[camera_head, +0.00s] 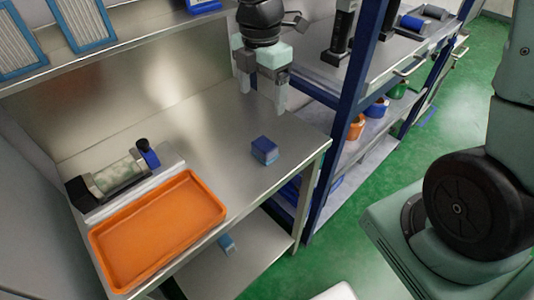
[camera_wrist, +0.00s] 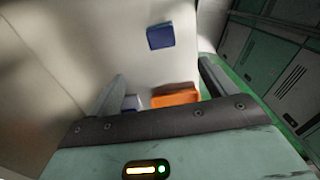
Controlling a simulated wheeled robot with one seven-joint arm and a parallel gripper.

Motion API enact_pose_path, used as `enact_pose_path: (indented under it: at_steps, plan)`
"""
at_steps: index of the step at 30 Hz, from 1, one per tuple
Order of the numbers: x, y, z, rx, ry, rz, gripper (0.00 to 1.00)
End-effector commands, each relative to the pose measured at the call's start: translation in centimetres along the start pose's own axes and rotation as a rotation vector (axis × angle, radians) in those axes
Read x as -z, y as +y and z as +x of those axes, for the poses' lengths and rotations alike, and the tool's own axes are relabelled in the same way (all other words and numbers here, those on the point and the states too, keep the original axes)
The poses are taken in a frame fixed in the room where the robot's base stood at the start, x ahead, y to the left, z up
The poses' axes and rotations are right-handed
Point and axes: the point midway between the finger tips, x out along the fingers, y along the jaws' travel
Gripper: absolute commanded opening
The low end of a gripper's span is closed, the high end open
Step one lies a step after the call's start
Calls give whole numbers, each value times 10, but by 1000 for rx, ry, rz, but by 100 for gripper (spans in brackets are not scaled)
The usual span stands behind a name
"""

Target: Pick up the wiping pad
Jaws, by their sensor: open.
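The wiping pad, which I take to be the small blue block (camera_head: 264,150), lies on the bare metal table (camera_head: 215,135) near its right edge. It also shows in the wrist view as a blue square (camera_wrist: 160,36), beyond my fingertips. My gripper (camera_head: 262,100) points down, open and empty, above and behind the block in the head view. The fingers stand apart from it. In the wrist view my gripper's two fingers (camera_wrist: 162,70) are spread wide with nothing between them but background.
An orange tray (camera_head: 160,234) lies at the table's front left, with a roller device (camera_head: 118,175) behind it. A shelf (camera_head: 140,25) runs above the table's back. A blue rack post (camera_head: 345,100) stands close on the right. The table between tray and block is clear.

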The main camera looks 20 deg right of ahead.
Motion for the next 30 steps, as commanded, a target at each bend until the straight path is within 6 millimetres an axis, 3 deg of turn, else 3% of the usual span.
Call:
enact_pose_path:
  at_steps: [12,23,30]
  plan:
    - [1,-2,86,5,2,0,84]
    - [0,-3,117,4,1,1,84]
    - [-3,-5,152,4,1,1,84]
